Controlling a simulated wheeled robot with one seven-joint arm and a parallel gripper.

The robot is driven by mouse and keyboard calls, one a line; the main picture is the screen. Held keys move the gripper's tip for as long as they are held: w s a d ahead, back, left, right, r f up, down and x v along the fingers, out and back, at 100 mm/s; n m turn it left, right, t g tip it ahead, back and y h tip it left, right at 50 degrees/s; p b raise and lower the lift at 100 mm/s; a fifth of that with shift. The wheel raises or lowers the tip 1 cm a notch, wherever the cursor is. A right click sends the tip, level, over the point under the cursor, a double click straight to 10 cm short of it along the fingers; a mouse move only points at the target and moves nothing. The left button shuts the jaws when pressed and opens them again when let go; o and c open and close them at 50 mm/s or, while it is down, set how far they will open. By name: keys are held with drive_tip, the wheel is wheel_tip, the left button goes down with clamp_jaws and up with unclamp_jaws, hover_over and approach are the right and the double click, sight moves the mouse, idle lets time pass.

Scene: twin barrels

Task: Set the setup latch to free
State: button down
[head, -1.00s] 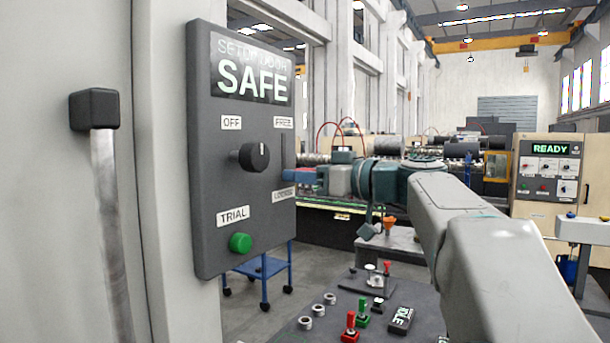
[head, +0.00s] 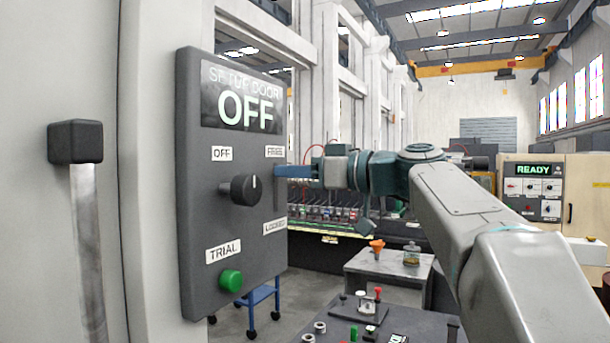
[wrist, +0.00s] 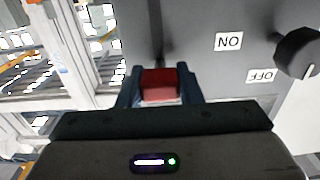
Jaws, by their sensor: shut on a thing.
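The dark setup door panel (head: 200,185) stands upright at the left of the head view; its display (head: 244,110) reads OFF. The FREE label (head: 275,152) is near its right edge, with the LOCKED label (head: 274,227) below. My gripper (head: 280,171) is at that edge, just under FREE. In the wrist view my gripper (wrist: 158,90) is shut on the red setup latch handle (wrist: 159,84), which sits between its blue fingers. A dark slot (wrist: 156,30) runs along the panel beyond it. The latch itself is hidden by my fingers in the head view.
A black knob (head: 245,189) and a green button (head: 231,281) by the TRIAL label stick out from the panel. A capped vertical bar (head: 86,240) is at far left. A blue cart (head: 262,295) and a grey table (head: 385,265) stand behind and below.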

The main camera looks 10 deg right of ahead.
drive_tip(key=c, duration=1)
unclamp_jaws()
drive_tip(key=shift+s+r, duration=0.1)
drive_tip(key=shift+r, duration=0.2)
drive_tip(key=shift+f, duration=0.1)
drive_tip(key=shift+s+d+f, duration=0.1)
drive_tip(key=shift+s+d, duration=0.1)
drive_tip(key=shift+d, duration=0.3)
drive_tip(key=b+v, duration=0.3)
drive_tip(key=v, duration=0.9)
drive_tip(key=shift+s+d, duration=0.25)
drive_tip(key=shift+d, duration=0.05)
